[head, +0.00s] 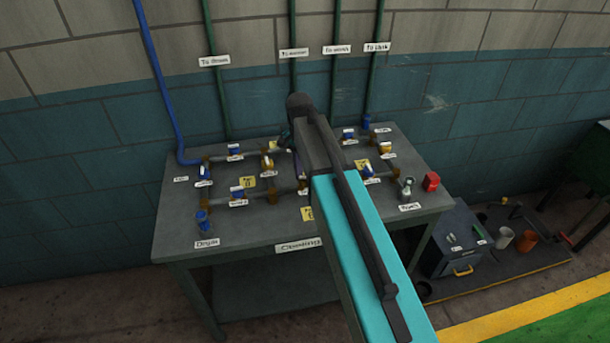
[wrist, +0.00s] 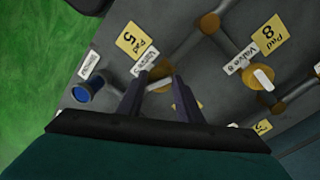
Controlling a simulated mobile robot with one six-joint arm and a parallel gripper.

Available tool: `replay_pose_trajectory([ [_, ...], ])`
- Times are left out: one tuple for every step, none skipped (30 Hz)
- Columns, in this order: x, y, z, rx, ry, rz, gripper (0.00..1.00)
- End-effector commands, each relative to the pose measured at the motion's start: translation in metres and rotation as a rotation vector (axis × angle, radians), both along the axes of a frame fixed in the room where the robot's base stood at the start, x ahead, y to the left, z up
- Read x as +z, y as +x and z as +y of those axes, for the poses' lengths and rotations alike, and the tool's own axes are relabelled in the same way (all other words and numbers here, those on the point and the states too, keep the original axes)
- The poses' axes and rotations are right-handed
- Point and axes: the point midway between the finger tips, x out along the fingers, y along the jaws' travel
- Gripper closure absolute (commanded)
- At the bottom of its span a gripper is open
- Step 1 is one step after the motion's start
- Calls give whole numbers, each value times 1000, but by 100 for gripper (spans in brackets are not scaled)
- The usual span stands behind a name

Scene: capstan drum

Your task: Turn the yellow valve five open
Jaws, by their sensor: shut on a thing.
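In the wrist view, my gripper (wrist: 159,80) reaches down over the bench with one dark finger on each side of valve five. The yellow-brown body of valve five (wrist: 161,72) shows between the fingertips, beside a white "Valve 5" label (wrist: 145,60) and a yellow "Pad 5" tag (wrist: 133,40). The fingers are shut on its handle, which is mostly hidden between them, so its angle is hard to tell.
Valve 8 (wrist: 263,78), with a white handle, is nearby on the right in the wrist view. A blue-topped fitting (wrist: 88,91) is on the left. The bench (head: 230,232) carries several pipes and valves. A red block (head: 431,181) sits at its right edge.

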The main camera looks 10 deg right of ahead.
Motion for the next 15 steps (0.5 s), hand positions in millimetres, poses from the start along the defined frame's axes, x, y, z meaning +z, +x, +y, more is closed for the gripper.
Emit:
replay_pose_trajectory([
  [1, 1, 0, 43, 0, -3, 90],
  [1, 0, 0, 71, -1, -3, 90],
  [1, 0, 0, 106, 0, -3, 90],
  [1, 0, 0, 133, 0, -3, 90],
  [1, 0, 0, 158, -1, -4, 90],
  [1, 0, 0, 190, 0, -4, 90],
  [1, 0, 0, 213, 0, -4, 90],
  [1, 0, 0, 235, -1, -4, 90],
  [1, 0, 0, 262, -1, -4, 90],
  [1, 0, 0, 282, -1, -3, 90],
  [1, 0, 0, 298, -1, -3, 90],
  [1, 0, 0, 320, -1, -3, 90],
  [1, 0, 0, 336, -1, -3, 90],
  [1, 0, 0, 349, -1, -3, 90],
  [1, 0, 0, 365, -1, -3, 90],
])
